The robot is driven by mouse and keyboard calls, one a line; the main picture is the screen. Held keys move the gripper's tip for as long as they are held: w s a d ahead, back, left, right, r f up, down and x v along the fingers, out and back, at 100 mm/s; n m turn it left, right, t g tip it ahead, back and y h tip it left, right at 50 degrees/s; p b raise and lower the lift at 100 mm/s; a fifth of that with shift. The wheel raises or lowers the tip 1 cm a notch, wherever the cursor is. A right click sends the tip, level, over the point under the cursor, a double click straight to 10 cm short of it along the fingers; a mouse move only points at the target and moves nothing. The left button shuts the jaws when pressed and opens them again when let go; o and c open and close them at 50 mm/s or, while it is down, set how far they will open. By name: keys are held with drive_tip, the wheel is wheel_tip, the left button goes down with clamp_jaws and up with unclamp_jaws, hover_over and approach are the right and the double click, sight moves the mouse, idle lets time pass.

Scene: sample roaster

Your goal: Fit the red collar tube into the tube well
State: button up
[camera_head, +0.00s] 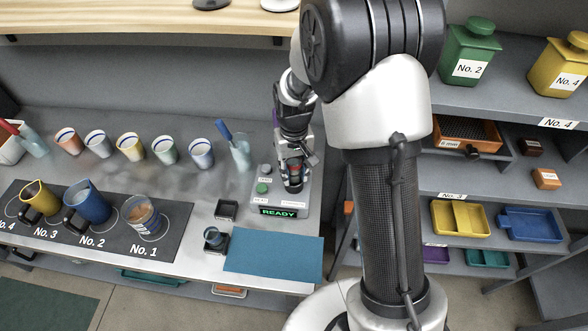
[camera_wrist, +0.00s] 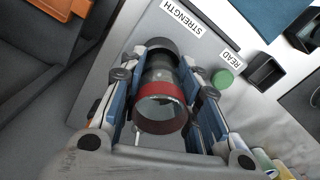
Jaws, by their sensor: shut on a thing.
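The red collar tube (camera_wrist: 161,95) is a dark, glassy tube with a red band at its open end, which faces the wrist camera. My gripper (camera_wrist: 165,78) is shut on it, with a blue-padded finger on each side. In the head view my gripper (camera_head: 293,182) points down over the grey reader panel (camera_head: 300,200), and a little red shows between the fingers. A black round part (camera_wrist: 160,46) lies past the tube's far end in the wrist view; I cannot tell whether it is the tube well. The tube's lower end is hidden, so its seating cannot be told.
The panel has a green button (camera_head: 262,188), a grey knob (camera_head: 265,168) and a READY display (camera_head: 278,211). A glass with a blue-handled tool (camera_head: 240,152) stands close left of my gripper. A blue mat (camera_head: 273,254) lies clear in front.

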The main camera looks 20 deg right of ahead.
drive_tip(key=shift+f+b, duration=0.3)
drive_tip(key=shift+f, duration=0.3)
drive_tip(key=shift+r, duration=0.15)
drive_tip(key=shift+r+p, duration=0.45)
drive_tip(key=shift+p, duration=0.05)
drive_tip(key=shift+f, duration=0.6)
idle(1.6)
drive_tip(key=o, duration=1.3)
drive_tip(key=shift+c, duration=0.2)
drive_tip(key=shift+r, duration=0.15)
wheel_tip(320, 180, up, 12)
